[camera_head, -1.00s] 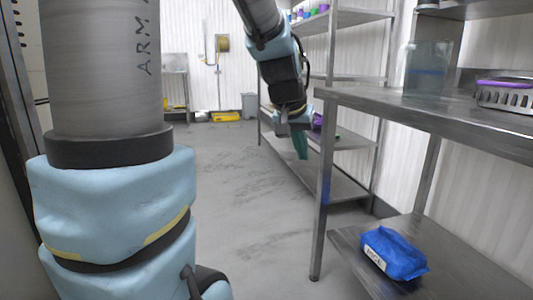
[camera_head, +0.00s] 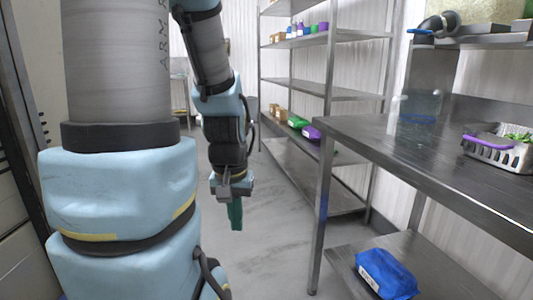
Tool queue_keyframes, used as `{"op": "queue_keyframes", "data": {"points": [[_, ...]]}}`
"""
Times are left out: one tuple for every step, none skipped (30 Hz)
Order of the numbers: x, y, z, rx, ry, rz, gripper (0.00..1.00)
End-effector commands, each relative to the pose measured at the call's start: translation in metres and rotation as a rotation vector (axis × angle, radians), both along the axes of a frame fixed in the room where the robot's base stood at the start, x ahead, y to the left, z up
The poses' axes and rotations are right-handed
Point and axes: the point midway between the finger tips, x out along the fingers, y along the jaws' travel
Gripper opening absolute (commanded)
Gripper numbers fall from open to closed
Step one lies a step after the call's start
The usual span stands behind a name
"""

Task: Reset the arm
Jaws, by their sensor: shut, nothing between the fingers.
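My gripper (camera_head: 235,215) hangs at the end of my arm in the middle of the head view, pointing down. Its green fingers are together with nothing between them. It is over open floor, left of the steel table and apart from everything around it. My upper arm and forearm fill the left side of the view.
A steel table (camera_head: 380,143) stands at the right with a clear container (camera_head: 420,104) and a grey basket with a purple handle (camera_head: 500,150). A blue bag (camera_head: 386,272) lies on its lower shelf. Steel shelving (camera_head: 328,92) stands behind. The floor (camera_head: 275,235) between is clear.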

Motion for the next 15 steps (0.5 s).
{"op": "queue_keyframes", "data": {"points": [[0.000,0.000,0.034,0.000,0.000,0.000,0.00],[0.000,0.000,0.044,0.000,0.000,0.000,0.00],[0.000,0.000,0.057,0.000,0.000,0.000,0.00],[0.000,0.000,0.066,0.000,0.000,0.000,0.00],[0.000,0.000,0.075,0.000,0.000,0.000,0.00],[0.000,0.000,0.088,0.000,0.000,0.000,0.00],[0.000,0.000,0.097,0.000,0.000,-0.001,0.00],[0.000,0.000,0.106,0.000,0.000,-0.001,0.00],[0.000,0.000,0.117,0.000,0.000,-0.001,0.00],[0.000,0.000,0.125,0.000,0.000,-0.001,0.00],[0.000,0.000,0.132,0.000,0.000,-0.001,0.00],[0.000,0.000,0.141,0.000,0.000,-0.001,0.00],[0.000,0.000,0.146,0.000,0.000,-0.001,0.00],[0.000,0.000,0.151,0.000,0.000,-0.001,0.00],[0.000,0.000,0.156,0.000,0.000,-0.001,0.00]]}}
